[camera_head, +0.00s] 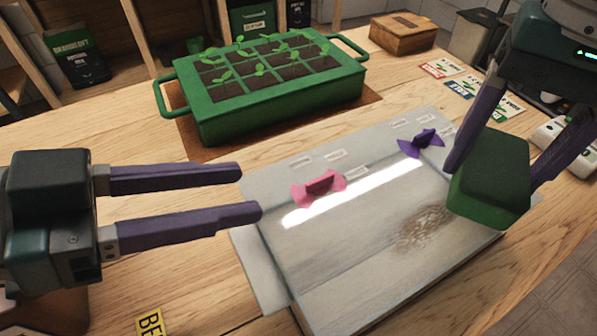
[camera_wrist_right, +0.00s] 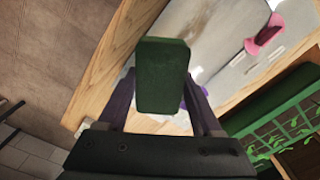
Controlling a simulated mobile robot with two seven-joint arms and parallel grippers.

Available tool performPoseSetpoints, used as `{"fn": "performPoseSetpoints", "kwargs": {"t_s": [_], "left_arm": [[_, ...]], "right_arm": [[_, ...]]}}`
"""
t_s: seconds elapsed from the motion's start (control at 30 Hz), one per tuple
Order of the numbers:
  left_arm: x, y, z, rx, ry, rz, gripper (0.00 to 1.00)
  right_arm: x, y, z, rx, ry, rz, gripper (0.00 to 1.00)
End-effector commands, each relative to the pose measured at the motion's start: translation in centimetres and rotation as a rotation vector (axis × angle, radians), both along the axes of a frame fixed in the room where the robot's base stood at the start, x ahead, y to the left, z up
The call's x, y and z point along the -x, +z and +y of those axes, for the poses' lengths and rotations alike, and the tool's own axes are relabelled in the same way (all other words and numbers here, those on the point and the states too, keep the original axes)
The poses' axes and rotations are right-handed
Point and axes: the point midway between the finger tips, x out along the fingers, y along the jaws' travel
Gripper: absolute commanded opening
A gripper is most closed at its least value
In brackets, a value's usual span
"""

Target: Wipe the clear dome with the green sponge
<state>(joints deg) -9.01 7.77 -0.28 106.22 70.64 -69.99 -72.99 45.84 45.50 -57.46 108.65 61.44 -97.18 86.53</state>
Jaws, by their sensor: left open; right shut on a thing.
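The clear dome (camera_head: 345,250) lies on the table as a low, box-like transparent cover with a pale flange. It has a brown dirt smudge (camera_head: 424,227) on its right part, and a pink handle (camera_head: 319,187) and a purple handle (camera_head: 421,143) along its far side. My right gripper (camera_head: 508,165) is shut on the green sponge (camera_head: 492,180), at the dome's right edge. Whether the sponge touches the dome I cannot tell. The sponge also shows in the right wrist view (camera_wrist_right: 162,76). My left gripper (camera_head: 251,191) is open and empty, at the dome's left side.
A green planter tray (camera_head: 290,108) of seedlings stands on a brown mat behind the dome. A wooden box (camera_head: 403,33) and several seed packets (camera_head: 460,88) lie at the back right. A yellow label (camera_head: 150,324) lies at the front left. The table's right edge is close to the sponge.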

Motion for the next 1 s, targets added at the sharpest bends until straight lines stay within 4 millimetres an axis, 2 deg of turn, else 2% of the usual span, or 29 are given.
{"fn": "performPoseSetpoints", "kwargs": {"t_s": [0.2,0.4,0.8,1.0], "left_arm": [[-1.5,-1.8,-3.7,0.006,0.000,0.001,0.41],[-2.4,-2.8,-5.8,0.002,0.000,0.000,0.41],[-2.6,-3.2,-6.4,-0.001,-0.001,0.000,0.41],[-2.6,-3.1,-6.4,-0.001,-0.001,0.000,0.20]], "right_arm": [[0.0,0.0,0.0,0.000,0.000,0.000,0.22],[0.0,0.0,0.0,0.000,0.000,0.000,0.22],[0.0,0.0,0.0,0.000,0.000,0.000,0.22],[0.0,0.0,0.0,0.000,0.000,0.000,0.22]]}}
